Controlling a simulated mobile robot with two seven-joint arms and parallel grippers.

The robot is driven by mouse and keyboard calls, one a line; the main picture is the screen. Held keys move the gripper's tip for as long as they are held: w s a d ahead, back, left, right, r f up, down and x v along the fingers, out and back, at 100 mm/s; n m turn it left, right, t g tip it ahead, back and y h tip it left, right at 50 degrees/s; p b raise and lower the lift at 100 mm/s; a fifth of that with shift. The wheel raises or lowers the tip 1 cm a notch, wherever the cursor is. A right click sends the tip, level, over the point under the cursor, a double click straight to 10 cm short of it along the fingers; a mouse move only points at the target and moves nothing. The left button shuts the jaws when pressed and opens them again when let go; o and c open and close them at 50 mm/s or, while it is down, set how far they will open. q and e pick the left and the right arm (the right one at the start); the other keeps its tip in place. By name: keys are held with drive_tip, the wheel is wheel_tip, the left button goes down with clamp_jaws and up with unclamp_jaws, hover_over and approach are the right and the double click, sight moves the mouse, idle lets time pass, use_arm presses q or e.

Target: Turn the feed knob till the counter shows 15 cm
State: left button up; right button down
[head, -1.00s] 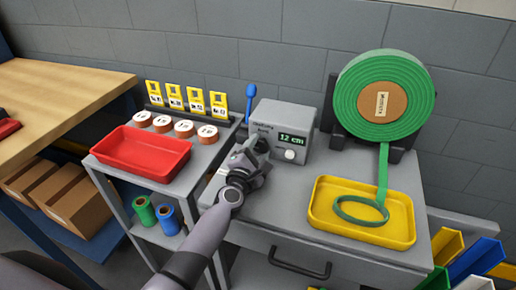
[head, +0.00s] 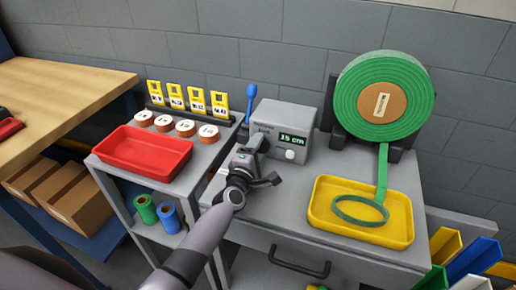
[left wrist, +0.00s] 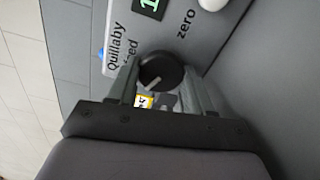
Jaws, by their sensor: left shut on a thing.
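The grey feeder box (head: 280,118) stands on the grey bench. Its green counter (head: 294,138) appears to read 15 cm, in small print. A white zero button (head: 290,155) sits below the counter. My right gripper is not in view.
A large green roll (head: 384,95) stands at the right, its strip hanging into a yellow tray (head: 330,228). A red tray (head: 140,155), several small rolls and yellow cards stand at the left. A blue-handled lever (head: 249,95) is beside the box.

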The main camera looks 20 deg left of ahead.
use_arm(q)
drive_tip(key=o, duration=1)
drive_tip(key=shift+o, duration=0.2)
drive_tip(key=shift+s+p, duration=0.4)
drive_tip(key=shift+s, duration=0.25)
drive_tip(key=s+p, duration=0.1)
drive_tip(key=s, duration=0.3)
drive_tip(key=shift+s+a+p, duration=0.1)
drive_tip(key=shift+s+p, duration=0.1)
drive_tip(key=shift+p, duration=0.15)
drive_tip(key=shift+s, duration=0.75)
